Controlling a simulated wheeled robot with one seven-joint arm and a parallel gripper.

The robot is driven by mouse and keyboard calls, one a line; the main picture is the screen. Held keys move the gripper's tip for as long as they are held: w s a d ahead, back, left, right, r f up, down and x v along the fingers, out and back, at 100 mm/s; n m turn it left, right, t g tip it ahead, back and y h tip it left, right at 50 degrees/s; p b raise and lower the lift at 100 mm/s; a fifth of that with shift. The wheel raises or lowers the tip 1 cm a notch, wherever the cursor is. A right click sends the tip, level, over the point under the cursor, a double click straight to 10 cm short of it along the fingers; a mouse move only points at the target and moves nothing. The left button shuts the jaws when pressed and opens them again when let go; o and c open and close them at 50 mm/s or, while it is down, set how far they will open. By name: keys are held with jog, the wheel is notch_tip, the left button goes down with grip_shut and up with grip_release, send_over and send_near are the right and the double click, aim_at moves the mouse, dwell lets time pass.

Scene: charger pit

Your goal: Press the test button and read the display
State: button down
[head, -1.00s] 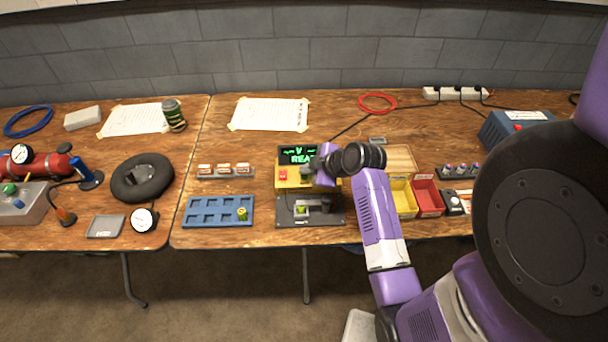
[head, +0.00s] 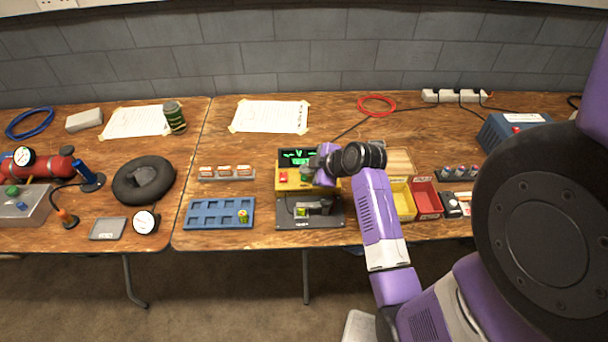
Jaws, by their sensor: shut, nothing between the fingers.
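The yellow tester (head: 296,186) stands at the middle of the right table with a dark display (head: 293,156). Green characters show on the display: a dash and "V" on the upper line; part of the lower line is unclear behind my wrist. A red button (head: 283,177) sits on the left of its front panel, uncovered. A dark base plate (head: 293,222) with a small cradle (head: 302,211) lies in front of it. My gripper (head: 307,176) is shut and empty, at the tester's front panel right of the red button. Whether it touches the panel cannot be told.
A blue tray (head: 200,213) with one small cell (head: 242,216) lies to the left. Yellow (head: 403,203) and red (head: 428,201) bins stand to the right. A black cable runs behind the tester. Bare table lies between tray and tester.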

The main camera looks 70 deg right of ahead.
aim_at(306, 180)
jog(key=shift+r, duration=0.1)
notch_tip(306, 180, up, 5)
jog(key=p, duration=0.4)
dwell(0.3)
dwell(0.9)
